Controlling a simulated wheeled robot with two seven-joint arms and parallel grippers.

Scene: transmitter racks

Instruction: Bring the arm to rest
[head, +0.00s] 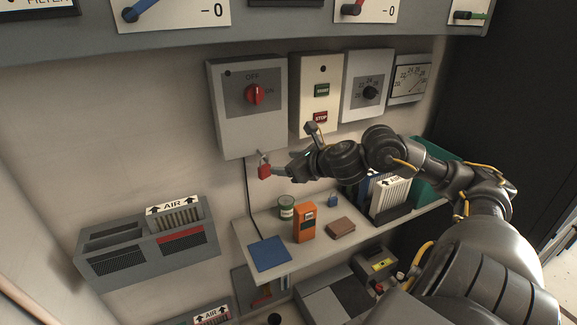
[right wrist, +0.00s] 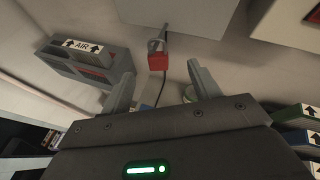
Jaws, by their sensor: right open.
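My right arm reaches in from the right in the head view. My right gripper (head: 294,151) is open in front of the wall, just below the grey switch box (head: 248,128) with its red rotary handle (head: 255,95). A red padlock (head: 264,171) hangs from the bottom of that box. In the right wrist view, the padlock (right wrist: 157,62) shows beyond the two spread fingers (right wrist: 160,85), with nothing between them. The left gripper is not in view.
A start/stop box (head: 320,103) and a dial box (head: 367,87) are mounted to the right. The shelf below holds an orange device (head: 304,222), a green tin (head: 286,208), a blue plate (head: 269,254) and a brown block (head: 341,228). An air filter housing (head: 147,251) is at left.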

